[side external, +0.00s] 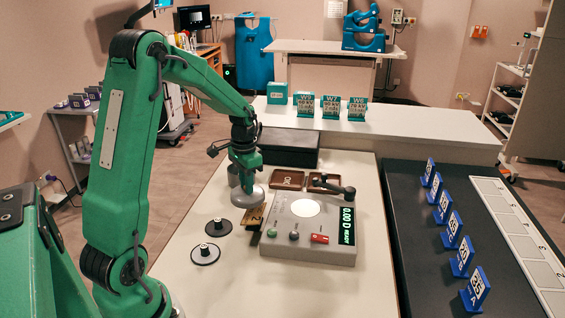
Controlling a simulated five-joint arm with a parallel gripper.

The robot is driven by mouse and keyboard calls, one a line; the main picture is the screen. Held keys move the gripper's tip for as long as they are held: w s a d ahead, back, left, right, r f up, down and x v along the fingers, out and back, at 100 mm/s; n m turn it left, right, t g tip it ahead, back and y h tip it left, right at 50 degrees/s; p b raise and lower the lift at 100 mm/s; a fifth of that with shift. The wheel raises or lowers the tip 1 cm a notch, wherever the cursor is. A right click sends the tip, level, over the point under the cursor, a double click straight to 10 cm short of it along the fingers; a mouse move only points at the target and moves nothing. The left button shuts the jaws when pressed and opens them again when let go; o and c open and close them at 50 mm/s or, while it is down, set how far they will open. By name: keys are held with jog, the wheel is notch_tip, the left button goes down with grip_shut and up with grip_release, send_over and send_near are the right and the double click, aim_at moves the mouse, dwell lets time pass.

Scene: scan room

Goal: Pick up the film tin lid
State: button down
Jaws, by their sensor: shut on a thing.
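My gripper (247,186) points down at the back left of the table, shut on what appears to be the film tin lid (242,202), a round grey disc. The fingertips hide the lid's middle, and I cannot tell whether it rests on something or is slightly raised. Two dark discs with pale rims and knobs lie nearer the front: one (218,228) just below the lid in the picture, the other (205,255) further down.
A grey device (310,252) with a lit round window and a display stands right of the lid. Brown trays (288,180) and a black box (290,145) lie behind. Blue numbered stands (452,228) line the dark surface at right.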

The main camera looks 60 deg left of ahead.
aim_at(253, 195)
jog(key=shift+w+d+r, duration=0.1)
jog(key=shift+d+r, duration=0.3)
jog(key=shift+d, duration=0.3)
jog(key=shift+w+d+r, duration=0.1)
jog(key=shift+d+r, duration=0.3)
jog(key=shift+d, duration=0.25)
jog(key=shift+a, duration=0.1)
jog(key=w+a+n, duration=0.1)
jog(key=w+a, duration=0.1)
jog(key=a, duration=0.4)
jog(key=w+a+n, duration=0.1)
jog(key=w+a, duration=0.1)
jog(key=a, duration=0.5)
jog(key=w+a+f+n, duration=0.1)
jog(key=w+a, duration=0.1)
jog(key=a, duration=0.4)
jog(key=shift+w+a, duration=0.2)
jog(key=shift+w, duration=0.2)
jog(key=shift+a, duration=0.45)
jog(key=shift+f, duration=0.15)
jog(key=shift+f, duration=1.1)
jog(key=shift+f, duration=0.15)
